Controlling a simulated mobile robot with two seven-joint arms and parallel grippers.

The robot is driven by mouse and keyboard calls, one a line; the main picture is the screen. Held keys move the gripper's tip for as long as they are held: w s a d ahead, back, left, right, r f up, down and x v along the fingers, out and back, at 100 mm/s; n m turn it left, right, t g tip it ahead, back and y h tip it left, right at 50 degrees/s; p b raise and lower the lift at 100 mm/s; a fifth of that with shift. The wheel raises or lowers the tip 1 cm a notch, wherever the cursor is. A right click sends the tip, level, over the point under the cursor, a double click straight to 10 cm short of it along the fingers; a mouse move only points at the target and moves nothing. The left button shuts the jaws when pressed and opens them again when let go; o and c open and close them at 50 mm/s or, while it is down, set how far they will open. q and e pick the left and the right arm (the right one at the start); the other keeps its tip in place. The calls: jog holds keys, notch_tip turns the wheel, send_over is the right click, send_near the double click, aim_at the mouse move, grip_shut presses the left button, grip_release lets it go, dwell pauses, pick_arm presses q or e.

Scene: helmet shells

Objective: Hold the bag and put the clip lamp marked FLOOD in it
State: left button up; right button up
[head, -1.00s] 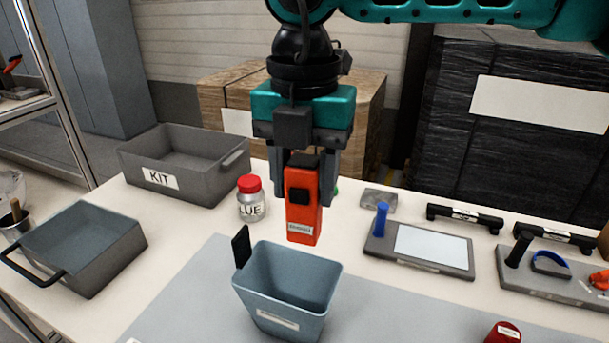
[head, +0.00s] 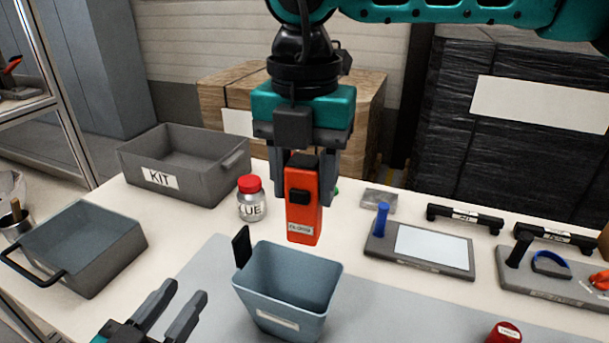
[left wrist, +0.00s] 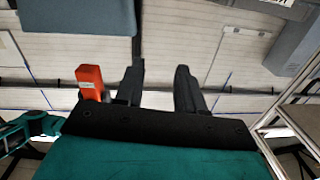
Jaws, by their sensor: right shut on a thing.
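The clip lamp (head: 302,215) is an orange-red block with a black button and a small white label, its lettering too small to read surely. My right gripper (head: 305,190) is shut on its upper part and holds it upright above the far rim of the bag. The bag (head: 283,302) is a blue-grey open container with a black tab (head: 241,247) at its back left, standing on the grey mat. My left gripper (head: 180,305) is open and empty, left of the bag and apart from it. The left wrist view also shows the lamp (left wrist: 90,82) and the left gripper's fingers (left wrist: 160,88).
A grey KIT bin (head: 205,185) and a handled grey bin (head: 95,285) stand at the left. A red-capped jar (head: 251,205) stands behind the bag. Boards with a blue peg (head: 382,219) and other parts lie at the right. A red cylinder (head: 503,332) is at the front right.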

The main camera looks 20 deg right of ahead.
aim_at(234, 253)
pick_arm(q)
jog(key=shift+g+h, duration=0.3)
jog(key=shift+h, duration=0.2)
jog(key=shift+w+d+r, duration=0.15)
jog(key=shift+w+d, duration=1.15)
jog(key=shift+d, duration=0.25)
jog(key=shift+w+d+r, duration=0.2)
jog(key=shift+w+d, duration=1.1)
jog(key=shift+d, duration=0.3)
jog(key=shift+w+d+r, duration=0.15)
jog(key=shift+w+d, duration=1.15)
jog(key=shift+d, duration=0.25)
grip_shut()
